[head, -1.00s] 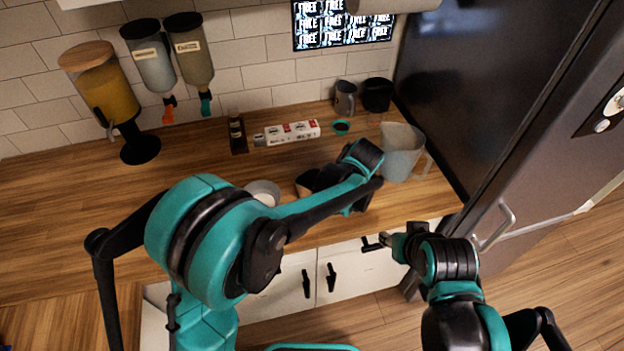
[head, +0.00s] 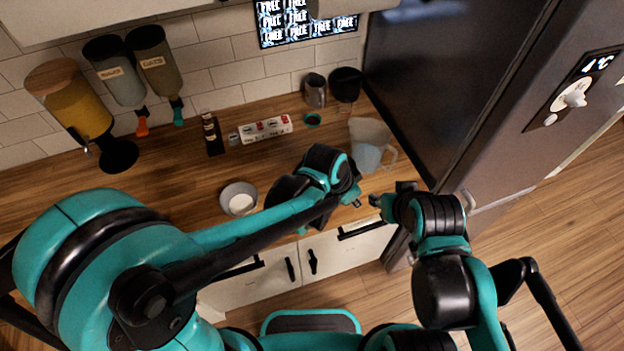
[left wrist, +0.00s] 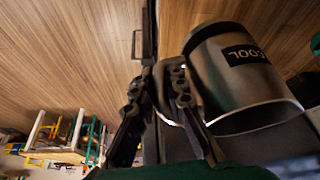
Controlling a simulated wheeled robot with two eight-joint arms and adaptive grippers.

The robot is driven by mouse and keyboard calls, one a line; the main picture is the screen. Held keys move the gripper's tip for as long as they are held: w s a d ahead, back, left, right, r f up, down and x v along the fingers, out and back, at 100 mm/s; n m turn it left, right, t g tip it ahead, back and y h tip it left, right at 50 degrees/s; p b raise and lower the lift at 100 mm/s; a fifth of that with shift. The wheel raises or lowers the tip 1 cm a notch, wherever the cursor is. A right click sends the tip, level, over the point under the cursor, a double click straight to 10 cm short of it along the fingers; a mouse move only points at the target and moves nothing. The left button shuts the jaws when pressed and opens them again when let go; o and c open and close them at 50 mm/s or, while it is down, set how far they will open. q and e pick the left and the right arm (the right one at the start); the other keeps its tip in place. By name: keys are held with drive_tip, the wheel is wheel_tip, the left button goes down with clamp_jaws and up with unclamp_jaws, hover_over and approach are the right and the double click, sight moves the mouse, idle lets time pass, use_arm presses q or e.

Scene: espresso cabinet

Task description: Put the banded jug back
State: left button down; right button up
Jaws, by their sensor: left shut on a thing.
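The banded jug (left wrist: 235,75) is a metal jug with a black band lettered "COOL", seen close in the left wrist view. My left gripper (left wrist: 165,78) is shut on it at its handle side, with the jug body beside the fingers. In the head view the left arm reaches across the counter's front, and its wrist hides the held jug. My right gripper (head: 376,200) is near the counter's front right edge, apart from the left one. Its fingers are too small to judge.
On the wooden counter (head: 165,185) stand a grey bowl (head: 238,199), a clear pitcher (head: 369,146), a metal jug (head: 315,91), a black container (head: 345,84), a carton (head: 265,129) and a dark bottle (head: 212,134). Dispensers line the left wall. A dark fridge (head: 450,80) bounds the right.

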use_arm(q)
drive_tip(key=shift+a, duration=0.15)
drive_tip(key=w+a+f, duration=0.2)
drive_tip(key=a, duration=0.1)
drive_tip(key=w+a+f+b, duration=0.1)
drive_tip(key=w+a+f, duration=0.3)
drive_tip(key=a, duration=0.1)
drive_tip(key=shift+w+a+f+b, duration=0.25)
drive_tip(key=shift+a+f+b, duration=0.1)
drive_tip(key=shift+b, duration=0.05)
drive_tip(key=shift+a+f, duration=0.1)
drive_tip(key=shift+f, duration=0.1)
drive_tip(key=shift+w+f+b, duration=0.1)
drive_tip(key=shift+f+b, duration=0.35)
drive_tip(key=shift+f, duration=1.4)
drive_tip(key=shift+f, duration=0.15)
drive_tip(key=c, duration=1.6)
unclamp_jaws()
drive_tip(key=shift+o, duration=0.2)
